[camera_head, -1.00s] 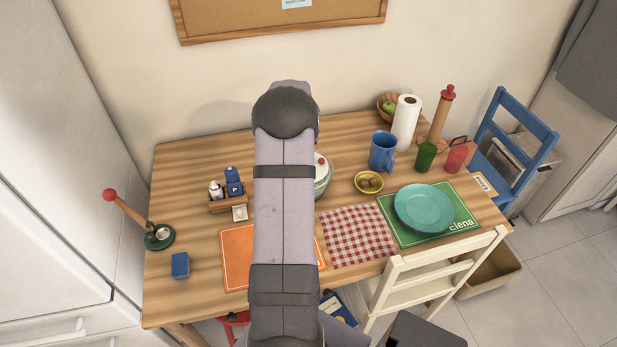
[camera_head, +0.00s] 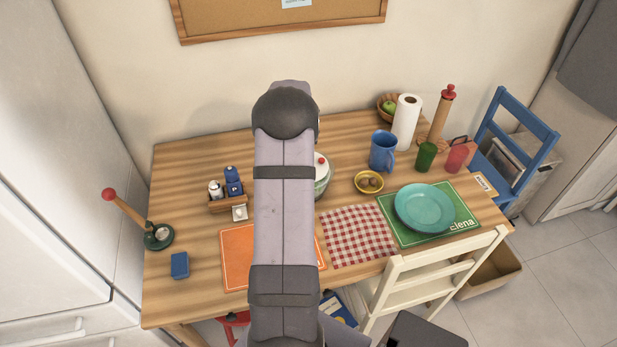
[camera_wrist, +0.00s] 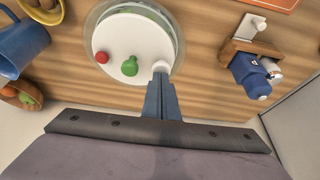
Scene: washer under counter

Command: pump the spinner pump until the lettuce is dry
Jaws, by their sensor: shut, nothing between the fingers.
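The salad spinner (camera_wrist: 112,39) stands on the table, seen from above in the wrist view. Its round white lid carries a small red knob, a green knob (camera_wrist: 129,66) and a white knob (camera_wrist: 160,67) near the rim. My gripper (camera_wrist: 161,78) is shut and empty, its fingertips at the white knob; I cannot tell whether they touch it. In the head view my arm hides the gripper and most of the spinner (camera_head: 322,178); only its right edge and the red knob show.
On the wooden table (camera_head: 190,205), a caddy (camera_head: 228,203) with shakers stands left of the spinner. A yellow bowl (camera_head: 369,182), blue mug (camera_head: 383,152) and paper towel roll (camera_head: 406,122) stand to its right. A teal plate (camera_head: 424,208) lies on the green placemat.

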